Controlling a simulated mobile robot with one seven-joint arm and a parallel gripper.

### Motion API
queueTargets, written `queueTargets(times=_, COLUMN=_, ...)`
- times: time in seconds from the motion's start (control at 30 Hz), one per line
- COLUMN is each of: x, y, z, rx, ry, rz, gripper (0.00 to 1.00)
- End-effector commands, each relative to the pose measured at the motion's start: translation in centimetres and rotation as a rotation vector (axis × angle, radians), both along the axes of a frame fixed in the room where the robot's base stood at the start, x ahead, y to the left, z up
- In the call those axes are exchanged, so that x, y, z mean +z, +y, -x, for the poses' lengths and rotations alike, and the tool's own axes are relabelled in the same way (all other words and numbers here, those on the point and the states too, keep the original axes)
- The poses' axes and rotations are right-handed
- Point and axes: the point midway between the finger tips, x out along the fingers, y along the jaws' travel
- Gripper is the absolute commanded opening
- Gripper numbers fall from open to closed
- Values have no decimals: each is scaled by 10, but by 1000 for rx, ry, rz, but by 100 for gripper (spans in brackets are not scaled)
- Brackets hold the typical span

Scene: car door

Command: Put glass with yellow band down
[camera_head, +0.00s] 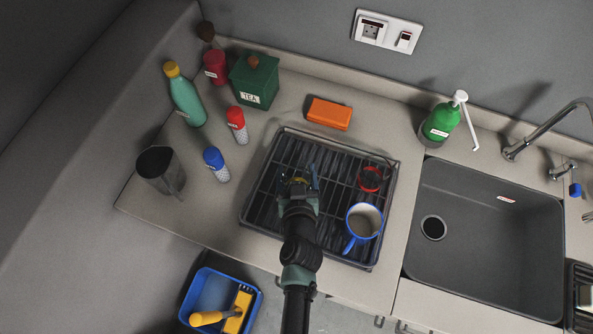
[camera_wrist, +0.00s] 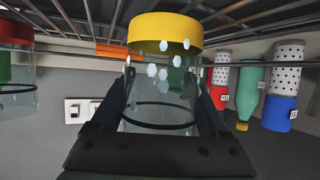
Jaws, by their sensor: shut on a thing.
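The glass with yellow band (camera_wrist: 163,75) is clear with pale hexagon marks and stands between my fingers in the wrist view. My gripper (camera_wrist: 160,110) is shut on it. In the head view my gripper (camera_head: 299,182) is over the left-middle part of the black dish rack (camera_head: 262,203), and only a bit of yellow shows there. The wrist view is upside down, with the rack bars (camera_wrist: 265,12) at the top and the yellow band close to them. I cannot tell whether the glass touches the rack.
A red-banded glass (camera_head: 370,179) and a blue-rimmed mug (camera_head: 363,220) stand in the rack's right side. An orange sponge (camera_head: 329,114) lies behind it. Left are red and blue shakers (camera_head: 237,124) (camera_head: 216,164) and a dark metal cup (camera_head: 160,171). The sink (camera_head: 484,235) is right.

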Motion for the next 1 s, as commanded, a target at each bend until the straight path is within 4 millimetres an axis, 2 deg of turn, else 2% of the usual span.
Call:
queueTargets(times=0.2, x=-5, y=0, z=0, rx=1, ry=-1, rz=2, gripper=0)
queueTargets(times=0.23, x=-6, y=0, z=0, rx=0, ry=1, rz=1, gripper=80)
queueTargets(times=0.33, x=-4, y=0, z=0, rx=0, ry=1, rz=1, gripper=98)
queueTargets(times=0.37, x=-4, y=0, z=0, rx=0, ry=1, rz=1, gripper=100)
queueTargets(times=0.57, x=-4, y=0, z=0, rx=1, ry=1, rz=0, gripper=100)
queueTargets(times=0.73, x=4, y=0, z=1, rx=0, ry=1, rz=-1, gripper=100)
queueTargets(times=0.83, x=3, y=0, z=12, rx=0, ry=2, rz=-1, gripper=100)
queueTargets(times=1.0, x=14, y=-2, z=36, rx=0, ry=2, rz=-1, gripper=100)
